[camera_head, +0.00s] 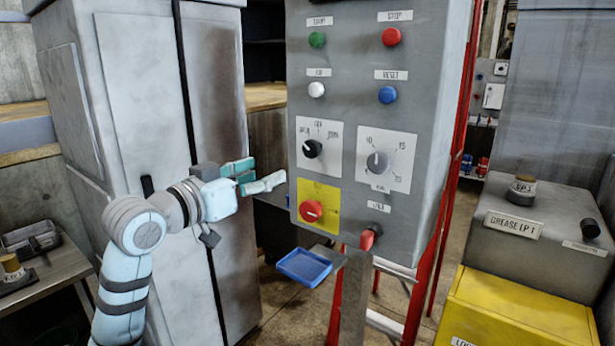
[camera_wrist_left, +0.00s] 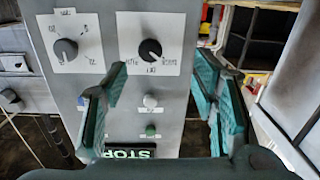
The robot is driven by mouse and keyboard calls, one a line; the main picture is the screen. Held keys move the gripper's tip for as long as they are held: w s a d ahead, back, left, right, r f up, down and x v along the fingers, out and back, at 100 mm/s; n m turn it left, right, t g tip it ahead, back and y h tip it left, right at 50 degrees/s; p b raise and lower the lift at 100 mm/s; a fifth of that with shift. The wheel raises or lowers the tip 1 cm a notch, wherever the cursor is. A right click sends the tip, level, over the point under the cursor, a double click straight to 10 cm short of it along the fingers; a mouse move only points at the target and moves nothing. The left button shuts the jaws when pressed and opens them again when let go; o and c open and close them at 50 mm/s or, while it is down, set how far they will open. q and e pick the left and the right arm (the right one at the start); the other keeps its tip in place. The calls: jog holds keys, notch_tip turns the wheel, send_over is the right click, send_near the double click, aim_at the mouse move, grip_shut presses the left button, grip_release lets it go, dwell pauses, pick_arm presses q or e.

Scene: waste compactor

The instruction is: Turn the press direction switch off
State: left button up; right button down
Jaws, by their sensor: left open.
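The press direction switch (camera_head: 312,148) is a black knob on a white plate on the grey control panel (camera_head: 345,95). A label stands above it, with others at the upper left and right. Its pointer appears turned toward the left label. In the left wrist view, the switch (camera_wrist_left: 150,51) appears upside down, its white mark slanting down to the right. My left gripper (camera_head: 266,176) is open and empty, left of the panel and slightly below the switch, apart from it. In the left wrist view, its fingers (camera_wrist_left: 161,100) stand either side of the switch's column. My right gripper is not in view.
A grey dial (camera_head: 378,163) sits right of the switch. A red knob on yellow (camera_head: 311,211) and a red handle (camera_head: 369,238) are below. Green (camera_head: 316,40), white (camera_head: 316,90), red (camera_head: 391,37) and blue (camera_head: 388,95) buttons are above. A blue tray (camera_head: 304,267) juts out below.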

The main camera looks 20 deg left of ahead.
aim_at(309, 148)
pick_arm(q)
jog(key=shift+m+h, duration=0.4)
jog(key=x, duration=0.4)
jog(key=r+p+x, duration=0.1)
jog(key=x, duration=0.3)
jog(key=d+r+x, duration=0.1)
jog(key=x, duration=0.4)
jog(key=shift+s+r, duration=0.1)
jog(key=shift+s, duration=0.15)
jog(key=c, duration=1.1)
jog(key=shift+c, duration=0.2)
